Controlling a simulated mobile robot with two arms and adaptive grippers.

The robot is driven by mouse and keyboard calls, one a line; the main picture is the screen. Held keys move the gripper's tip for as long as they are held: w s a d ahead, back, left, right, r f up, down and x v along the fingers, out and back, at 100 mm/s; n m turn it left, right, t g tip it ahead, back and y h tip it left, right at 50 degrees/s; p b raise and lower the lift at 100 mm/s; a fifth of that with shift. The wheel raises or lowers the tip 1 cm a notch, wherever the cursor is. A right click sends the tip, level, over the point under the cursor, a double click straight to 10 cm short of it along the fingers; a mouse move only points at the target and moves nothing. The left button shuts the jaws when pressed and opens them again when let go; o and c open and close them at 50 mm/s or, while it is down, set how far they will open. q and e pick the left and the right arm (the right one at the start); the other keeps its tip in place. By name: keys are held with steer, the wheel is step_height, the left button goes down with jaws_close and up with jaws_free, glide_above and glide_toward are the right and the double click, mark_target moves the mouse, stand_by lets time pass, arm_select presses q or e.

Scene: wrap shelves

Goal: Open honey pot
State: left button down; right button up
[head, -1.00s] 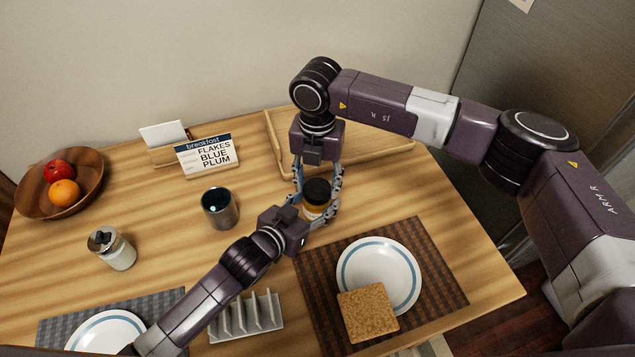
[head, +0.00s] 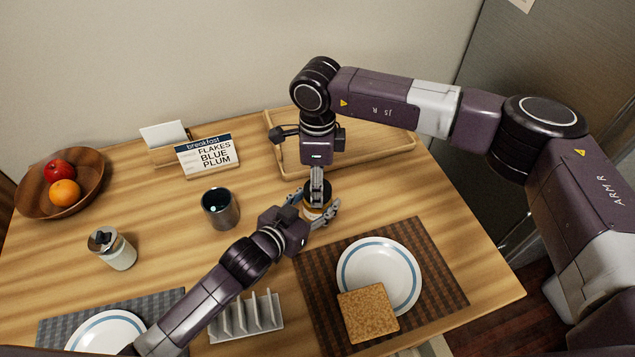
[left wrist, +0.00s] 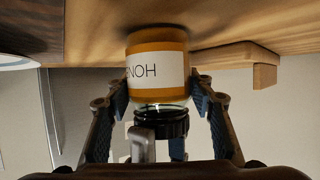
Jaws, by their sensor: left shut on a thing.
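The honey pot (head: 311,214) stands near the table's middle, an amber jar with a white label and a black lid (left wrist: 165,124). In the left wrist view, the pot (left wrist: 157,72) appears upside down. My left gripper (head: 317,216) is shut on the jar's body, with fingers on both sides. My right gripper (head: 317,200) points down over the pot from above, its fingers seen edge-on at the lid. One of its fingers crosses in front of the lid in the left wrist view. Whether its fingers press on the lid cannot be told.
A dark mug (head: 220,208) stands left of the pot. A grey rack (head: 246,316) and a plate (head: 379,272) with a cork square (head: 368,313) are in front. A wooden tray (head: 402,149), menu sign (head: 208,152), shaker (head: 112,249) and fruit bowl (head: 88,196) lie around.

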steer(key=n, duration=0.8)
steer(key=shift+n, duration=0.3)
steer(key=shift+r, duration=0.25)
steer(key=shift+r, duration=0.9)
steer(key=shift+r, duration=2)
arm_select(q)
steer(key=c, duration=0.9)
jaws_free()
steer(key=shift+o, duration=0.2)
